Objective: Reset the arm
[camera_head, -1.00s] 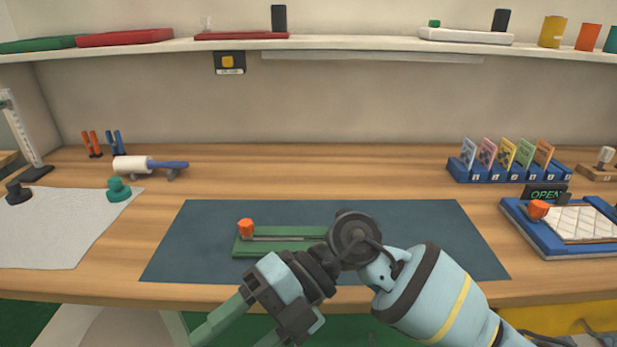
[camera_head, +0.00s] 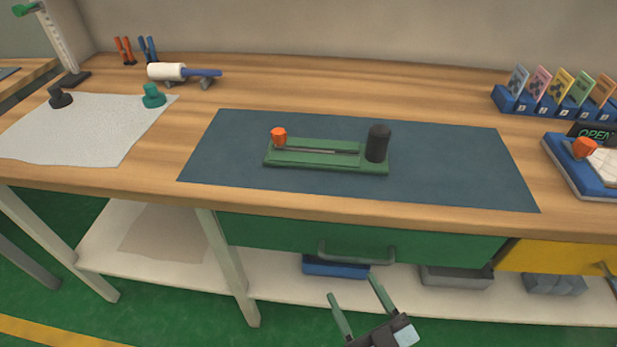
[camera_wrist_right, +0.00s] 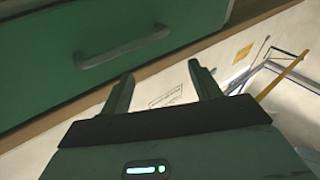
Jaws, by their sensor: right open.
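My right gripper (camera_head: 357,306) is open and empty at the bottom of the head view, low in front of the workbench and below the green drawer (camera_head: 290,238). In the right wrist view its two green fingers (camera_wrist_right: 160,92) are spread apart with nothing between them. The drawer handle (camera_wrist_right: 125,48) shows beyond the fingers to the upper left. My left gripper is not in view. A green slider board (camera_head: 325,167) with an orange knob and a black cylinder (camera_head: 377,143) lies on the dark blue mat (camera_head: 450,178).
The lower shelf (camera_head: 275,285) holds a blue bin (camera_head: 335,267) and grey bins (camera_head: 455,276). On the bench stand a white roller (camera_head: 167,72), a grey sheet (camera_head: 85,135), a blue card rack (camera_head: 545,107) and a blue tray (camera_head: 575,178). Much of the mat is bare.

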